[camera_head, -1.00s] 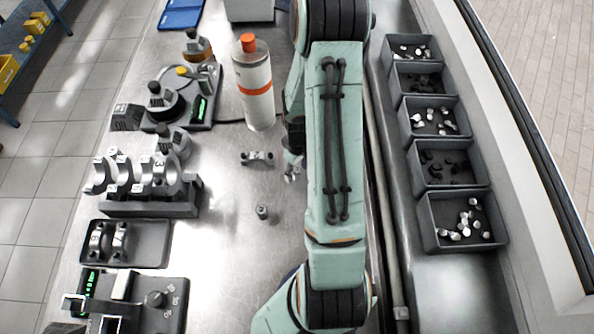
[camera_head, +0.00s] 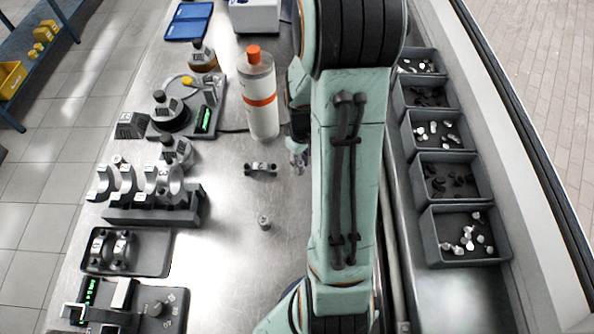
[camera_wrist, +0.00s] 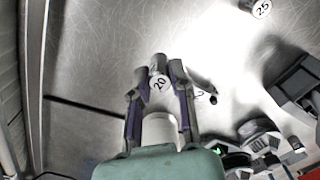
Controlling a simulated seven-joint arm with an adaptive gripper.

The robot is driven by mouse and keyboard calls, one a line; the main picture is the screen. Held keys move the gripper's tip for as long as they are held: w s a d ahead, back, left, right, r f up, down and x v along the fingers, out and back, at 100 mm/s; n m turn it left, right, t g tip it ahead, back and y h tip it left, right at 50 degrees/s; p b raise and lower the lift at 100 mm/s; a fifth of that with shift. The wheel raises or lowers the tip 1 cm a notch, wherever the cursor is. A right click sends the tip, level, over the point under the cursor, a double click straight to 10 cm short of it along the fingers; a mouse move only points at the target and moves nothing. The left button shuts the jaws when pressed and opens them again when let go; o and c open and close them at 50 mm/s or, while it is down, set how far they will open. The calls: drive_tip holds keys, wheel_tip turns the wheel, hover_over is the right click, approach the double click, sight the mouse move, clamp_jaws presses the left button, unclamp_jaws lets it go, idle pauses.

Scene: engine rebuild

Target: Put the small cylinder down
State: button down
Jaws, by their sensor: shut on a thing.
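The small cylinder (camera_wrist: 158,83), a metal piece marked 20, is between the fingertips of my gripper (camera_wrist: 157,84) in the wrist view. The fingers are shut on it. In the head view my gripper (camera_head: 298,160) shows only in part at the left edge of my arm, right of the bearing cap (camera_head: 260,169); the held cylinder is hard to make out there. I cannot tell its height above the table. Another small cylinder (camera_head: 264,222) stands on the bare metal table; a cylinder marked 25 (camera_wrist: 258,8) shows at the top of the wrist view.
A white bottle with an orange cap (camera_head: 260,95) stands behind the gripper. A rack of bearing caps (camera_head: 150,205), a dark tray (camera_head: 155,262) and gauges lie left. Several grey bins (camera_head: 432,235) line the right. The table around the standing cylinder is clear.

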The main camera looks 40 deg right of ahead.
wheel_tip(320, 180, up, 2)
drive_tip(key=shift+s+a, duration=0.1)
drive_tip(key=w+a+r+n, duration=0.3)
drive_tip(key=w+a+n, duration=0.1)
drive_tip(key=w+a, duration=0.5)
drive_tip(key=shift+n, duration=0.3)
drive_tip(key=w+f, duration=0.3)
drive_tip(key=w, duration=0.1)
drive_tip(key=w+d+f, duration=0.1)
drive_tip(key=w+f, duration=0.2)
drive_tip(key=w+d+f, duration=0.1)
drive_tip(key=w+f, duration=0.2)
drive_tip(key=w, duration=0.1)
drive_tip(key=shift+w, duration=0.3)
drive_tip(key=shift+w+f, duration=0.15)
drive_tip(key=shift+w, duration=0.05)
drive_tip(key=shift+w+d+f, duration=0.1)
drive_tip(key=shift+w+f, duration=0.1)
drive_tip(key=shift+f, duration=1.6)
